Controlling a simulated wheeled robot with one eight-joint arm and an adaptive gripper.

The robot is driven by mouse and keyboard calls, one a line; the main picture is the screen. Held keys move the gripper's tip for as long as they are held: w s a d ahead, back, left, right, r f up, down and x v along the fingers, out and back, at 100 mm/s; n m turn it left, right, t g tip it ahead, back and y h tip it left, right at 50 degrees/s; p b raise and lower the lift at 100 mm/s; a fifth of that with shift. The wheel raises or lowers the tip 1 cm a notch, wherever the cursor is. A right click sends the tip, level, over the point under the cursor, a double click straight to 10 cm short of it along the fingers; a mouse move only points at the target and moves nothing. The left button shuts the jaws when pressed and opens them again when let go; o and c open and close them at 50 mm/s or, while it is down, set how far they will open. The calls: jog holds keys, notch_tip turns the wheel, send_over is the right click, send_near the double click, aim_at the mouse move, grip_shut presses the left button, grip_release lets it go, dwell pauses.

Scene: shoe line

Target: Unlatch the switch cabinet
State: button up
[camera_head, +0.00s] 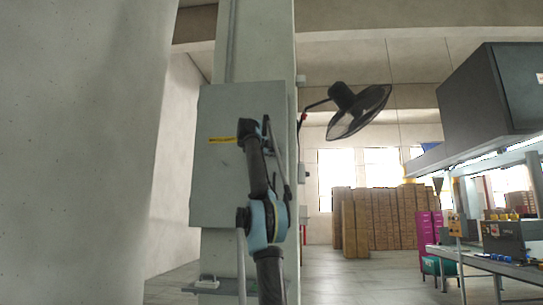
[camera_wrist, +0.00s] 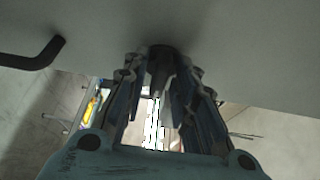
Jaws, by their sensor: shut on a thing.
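The switch cabinet (camera_head: 222,185) is a grey box with a yellow label, mounted on a pillar in the head view. My arm stands in front of its right side and hides part of it. In the wrist view the cabinet's grey face (camera_wrist: 235,45) fills the top. My gripper (camera_wrist: 161,72) is against that face, its fingers closed on a small dark latch (camera_wrist: 160,51). The fingers hide most of the latch, so its angle cannot be told. A black bent handle (camera_wrist: 36,58) sticks out from the face to the left, apart from the fingers.
A pale wall (camera_head: 75,150) stands close on the left. A black fan (camera_head: 358,108) juts out right of the pillar. Stacked brown boxes (camera_head: 385,218) stand at the back. A workbench (camera_head: 490,262) is at the right. Open floor lies between pillar and bench.

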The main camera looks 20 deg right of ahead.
jog(key=shift+d, duration=0.15)
jog(key=o, duration=0.8)
jog(key=shift+f, duration=0.1)
jog(key=shift+c, duration=0.2)
jog(key=v, duration=1.2)
jog(key=shift+w, duration=0.1)
